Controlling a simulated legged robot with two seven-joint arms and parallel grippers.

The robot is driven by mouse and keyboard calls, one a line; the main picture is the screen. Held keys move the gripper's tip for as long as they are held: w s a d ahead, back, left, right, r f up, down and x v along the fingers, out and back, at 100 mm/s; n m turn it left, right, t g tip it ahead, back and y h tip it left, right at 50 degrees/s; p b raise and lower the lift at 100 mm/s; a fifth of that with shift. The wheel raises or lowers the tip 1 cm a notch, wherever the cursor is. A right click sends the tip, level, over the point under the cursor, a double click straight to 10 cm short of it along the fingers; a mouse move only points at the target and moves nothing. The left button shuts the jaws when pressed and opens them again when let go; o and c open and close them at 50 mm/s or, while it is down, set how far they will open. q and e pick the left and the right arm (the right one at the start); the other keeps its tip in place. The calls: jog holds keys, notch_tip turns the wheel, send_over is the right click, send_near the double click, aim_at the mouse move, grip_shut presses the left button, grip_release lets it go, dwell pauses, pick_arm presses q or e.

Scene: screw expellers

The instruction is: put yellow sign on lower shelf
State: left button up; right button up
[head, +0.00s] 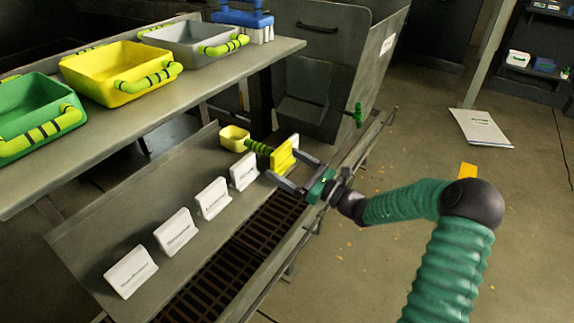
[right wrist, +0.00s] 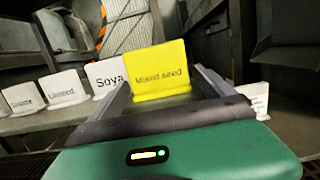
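The yellow sign (head: 284,153) reads "Mixed seed" and also shows in the right wrist view (right wrist: 157,70). The fingertips also show in the right wrist view (right wrist: 160,82). The lower shelf (head: 85,232) is the sloped grey sheet under and behind the signs. I cannot tell whether the sign's base touches it. My left gripper is not in view.
Several white signs (head: 176,232) stand along the lower shelf. A small yellow scoop (head: 234,138) with a striped handle lies behind the yellow sign. The upper shelf (head: 205,75) holds green, yellow and grey bins.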

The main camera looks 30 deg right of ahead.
jog(key=shift+a+f, duration=0.15)
jog(key=shift+f, duration=0.05)
